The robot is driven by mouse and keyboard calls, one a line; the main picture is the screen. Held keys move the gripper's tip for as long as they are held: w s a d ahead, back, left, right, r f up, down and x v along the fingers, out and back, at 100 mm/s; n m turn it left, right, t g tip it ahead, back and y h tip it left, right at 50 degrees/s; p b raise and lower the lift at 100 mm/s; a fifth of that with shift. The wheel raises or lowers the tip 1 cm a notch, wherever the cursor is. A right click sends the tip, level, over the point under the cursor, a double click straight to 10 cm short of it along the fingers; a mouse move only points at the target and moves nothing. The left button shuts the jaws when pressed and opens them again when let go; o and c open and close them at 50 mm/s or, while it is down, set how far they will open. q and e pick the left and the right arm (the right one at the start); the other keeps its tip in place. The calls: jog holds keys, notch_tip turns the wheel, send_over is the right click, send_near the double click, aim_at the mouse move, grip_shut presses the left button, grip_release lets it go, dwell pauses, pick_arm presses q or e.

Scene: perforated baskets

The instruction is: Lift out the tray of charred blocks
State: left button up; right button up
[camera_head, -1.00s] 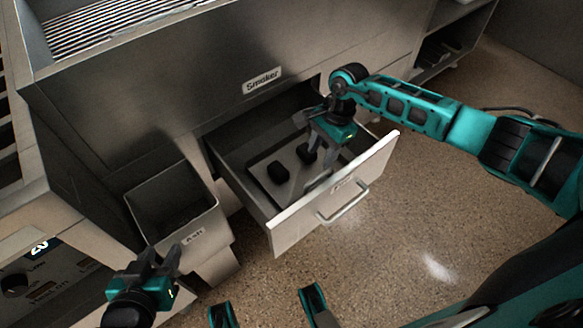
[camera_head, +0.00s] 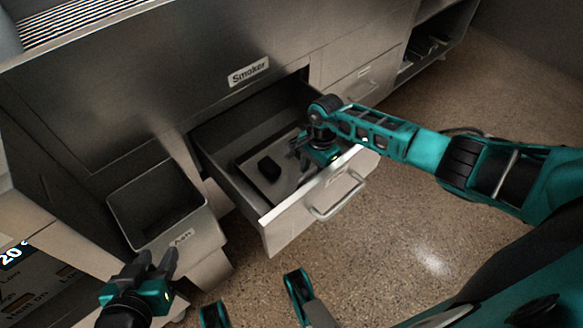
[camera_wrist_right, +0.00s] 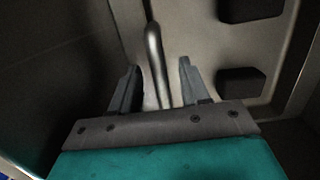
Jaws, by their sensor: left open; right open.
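The tray (camera_head: 286,183) lies inside the open drawer, pale-floored with a dark edge. One black charred block (camera_head: 269,168) shows on it in the head view; the right wrist view shows two dark blocks, one at the top (camera_wrist_right: 250,8) and one lower (camera_wrist_right: 241,84). My right gripper (camera_head: 297,146) is down in the drawer, over the tray. In the right wrist view its open fingers (camera_wrist_right: 160,66) stand either side of a grey bar handle (camera_wrist_right: 153,45), which appears not gripped. My left gripper (camera_head: 160,260) is open and empty in front of the ash bin.
The drawer front (camera_head: 325,200) with its bar handle stands pulled out below the Smoker cabinet (camera_head: 150,90). An open Ash bin (camera_head: 180,238) stands left of the drawer. Speckled floor (camera_head: 400,240) is clear in front.

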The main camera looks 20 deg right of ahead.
jog(key=shift+f, duration=0.55)
grip_shut()
jog(key=shift+w+r, duration=0.1)
dwell(0.9)
